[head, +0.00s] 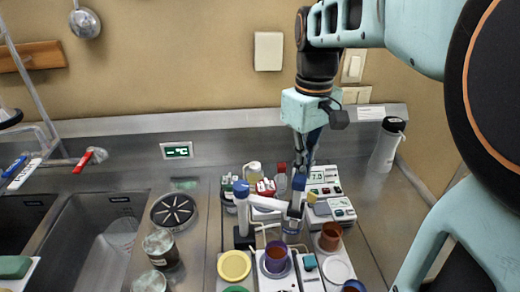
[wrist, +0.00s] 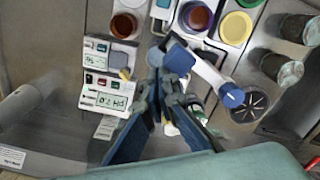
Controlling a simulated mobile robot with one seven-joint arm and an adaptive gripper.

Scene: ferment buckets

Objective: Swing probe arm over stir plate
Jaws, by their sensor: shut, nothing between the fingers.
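The white probe arm (head: 268,203) runs from a blue-capped post (head: 241,190) rightward to a blue-capped free end (head: 298,182). It also shows in the wrist view (wrist: 205,75). My gripper (head: 301,172) points down, shut and empty, right at the free end; in the wrist view its fingers (wrist: 161,84) are beside that blue cap. I cannot tell whether they touch it. A stir plate with a purple beaker (head: 276,257) stands in front of the free end. A plate (head: 317,243) with a red-brown beaker (head: 331,236) is to its right.
pH meters (head: 325,183) stand behind and right of the arm. Bottles (head: 254,170) crowd behind it. A yellow disc (head: 234,265) lies front left. Dark jars (head: 161,248), a sink (head: 105,235) and a white jug (head: 387,145) flank the area. Bare steel shows at right.

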